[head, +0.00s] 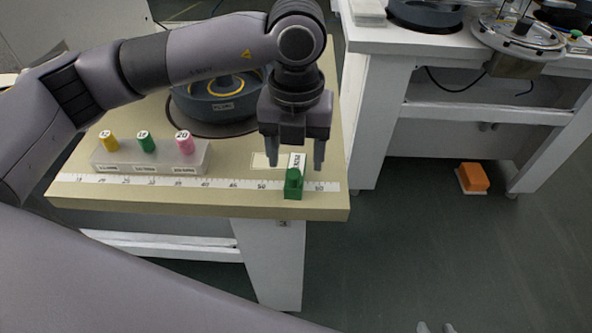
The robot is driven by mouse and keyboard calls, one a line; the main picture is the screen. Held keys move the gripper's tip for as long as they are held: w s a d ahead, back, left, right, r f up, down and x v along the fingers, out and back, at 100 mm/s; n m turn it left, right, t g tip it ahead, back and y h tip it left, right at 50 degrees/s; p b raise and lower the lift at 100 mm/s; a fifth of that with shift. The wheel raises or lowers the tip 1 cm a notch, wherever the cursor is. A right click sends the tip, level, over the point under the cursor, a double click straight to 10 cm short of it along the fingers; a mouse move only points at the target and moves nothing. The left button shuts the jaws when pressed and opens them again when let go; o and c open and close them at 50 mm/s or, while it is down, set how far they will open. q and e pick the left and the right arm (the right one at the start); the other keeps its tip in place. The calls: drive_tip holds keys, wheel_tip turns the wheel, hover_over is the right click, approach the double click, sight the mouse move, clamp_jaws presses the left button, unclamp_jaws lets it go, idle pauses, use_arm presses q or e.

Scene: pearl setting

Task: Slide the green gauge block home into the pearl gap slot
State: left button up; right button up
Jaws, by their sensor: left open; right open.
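The green gauge block (293,185), with a small knob on top, stands near the front right edge of the beige table, over the white scale strip. A white labelled piece (298,161) is right behind it; I cannot make out the pearl gap slot for certain. My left gripper (296,165) points down above and behind the block. Its fingers are apart, one on each side of the labelled piece, and hold nothing. Only the fingertips of my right gripper (435,328) show at the bottom edge, apart and empty, over the floor.
A clear rack (150,157) with yellow, green and pink knobbed plugs stands on the left of the table (240,205). A round dark device (215,105) sits behind. A second white bench (400,40) carries instruments. An orange block (474,177) lies on the floor at right.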

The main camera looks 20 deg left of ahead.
sight(295, 168)
use_arm(q)
wheel_tip(295, 168, down, 4)
drive_tip(key=shift+w+a, duration=0.1)
clamp_jaws()
drive_tip(key=shift+r, duration=0.15)
